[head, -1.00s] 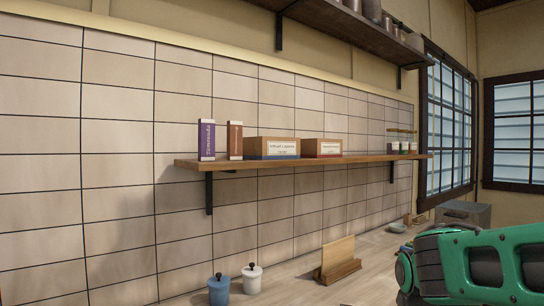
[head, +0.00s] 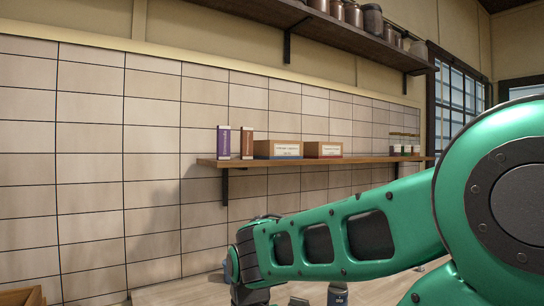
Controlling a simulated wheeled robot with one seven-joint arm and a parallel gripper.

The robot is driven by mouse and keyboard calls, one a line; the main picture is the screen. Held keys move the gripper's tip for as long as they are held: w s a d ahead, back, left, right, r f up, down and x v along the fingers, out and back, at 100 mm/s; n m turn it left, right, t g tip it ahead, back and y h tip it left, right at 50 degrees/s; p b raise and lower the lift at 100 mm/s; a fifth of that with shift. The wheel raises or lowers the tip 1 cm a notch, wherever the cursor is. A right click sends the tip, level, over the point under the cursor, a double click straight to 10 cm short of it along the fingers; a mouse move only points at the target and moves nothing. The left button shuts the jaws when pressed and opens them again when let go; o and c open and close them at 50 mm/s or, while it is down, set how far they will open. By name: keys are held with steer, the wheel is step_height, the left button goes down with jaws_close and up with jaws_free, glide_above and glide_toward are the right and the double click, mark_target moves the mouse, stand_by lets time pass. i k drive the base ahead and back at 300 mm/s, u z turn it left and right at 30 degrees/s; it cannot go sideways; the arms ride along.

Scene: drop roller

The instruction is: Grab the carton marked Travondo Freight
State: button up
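Two low brown cartons with white labels stand on the wooden wall shelf (head: 300,162) in the head view. The left carton (head: 264,149) has a blue lower stripe; the right carton (head: 312,150) has a red one. Their label print is too small to read surely, so I cannot tell which is marked Travondo Freight. My green arm reaches across the picture below and in front of the shelf, apart from the cartons in the picture. My gripper is not in view.
A slim purple box (head: 224,142) and a slim brown box (head: 247,144) stand left of the cartons. Several small jars (head: 404,146) stand at the shelf's right end. A higher shelf (head: 330,32) holds jars. My arm hides much of the counter (head: 165,294).

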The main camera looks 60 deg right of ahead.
mark_target(315, 151)
steer(key=u, duration=1.3)
steer(key=k, duration=2.4)
steer(key=z, duration=2.05)
steer(key=i, duration=0.9)
steer(key=z, duration=0.1)
